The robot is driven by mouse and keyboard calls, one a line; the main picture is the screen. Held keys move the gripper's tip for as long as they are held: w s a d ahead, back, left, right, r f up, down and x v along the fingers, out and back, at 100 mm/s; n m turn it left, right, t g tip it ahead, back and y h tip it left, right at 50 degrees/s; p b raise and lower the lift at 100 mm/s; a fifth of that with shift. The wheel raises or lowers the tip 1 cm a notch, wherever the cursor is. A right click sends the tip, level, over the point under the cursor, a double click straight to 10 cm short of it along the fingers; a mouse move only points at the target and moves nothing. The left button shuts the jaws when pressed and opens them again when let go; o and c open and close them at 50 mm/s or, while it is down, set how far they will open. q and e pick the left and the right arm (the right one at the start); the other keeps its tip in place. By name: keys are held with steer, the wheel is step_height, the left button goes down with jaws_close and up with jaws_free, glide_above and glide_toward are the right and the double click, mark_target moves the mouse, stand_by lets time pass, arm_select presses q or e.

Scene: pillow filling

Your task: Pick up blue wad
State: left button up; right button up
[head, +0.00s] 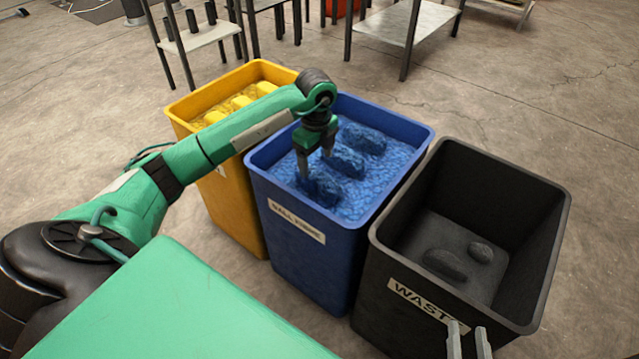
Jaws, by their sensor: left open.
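Three dark blue wads lie in the blue bin (262,195), on a bed of lighter blue filling. The near wad (320,190) is at the left front, the middle wad (347,161) is behind it, and the far wad (363,138) is toward the back. My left gripper (316,166) points down into this bin, open, with its fingertips close above or at the near wad. I cannot tell whether they touch it. My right gripper (468,343) shows only as two grey fingers, apart and empty, at the bottom edge in front of the black bin.
A yellow bin (229,195) with yellow wads stands left of the blue bin. A black waste bin (403,262) with two dark lumps stands to the right. Metal tables (408,22) stand behind. The floor at right is clear.

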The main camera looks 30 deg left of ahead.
arm_select(q)
step_height(320, 180, down, 4)
steer(key=shift+w+b, duration=0.15)
steer(key=shift+b, duration=0.2)
steer(key=f, duration=0.2)
steer(key=f+b, duration=0.1)
steer(key=shift+w+f, duration=0.3)
steer(key=shift+f, duration=0.5)
arm_select(e)
step_height(320, 180, up, 10)
steer(key=w+d+t, duration=0.2)
steer(key=d+t, duration=0.1)
steer(key=t, duration=0.3)
steer(key=shift+r+t, duration=0.15)
steer(key=shift+t, duration=0.15)
arm_select(q)
steer(key=shift+c, duration=0.5)
arm_select(e)
steer(key=shift+w, duration=0.1)
arm_select(q)
steer(key=c, duration=1)
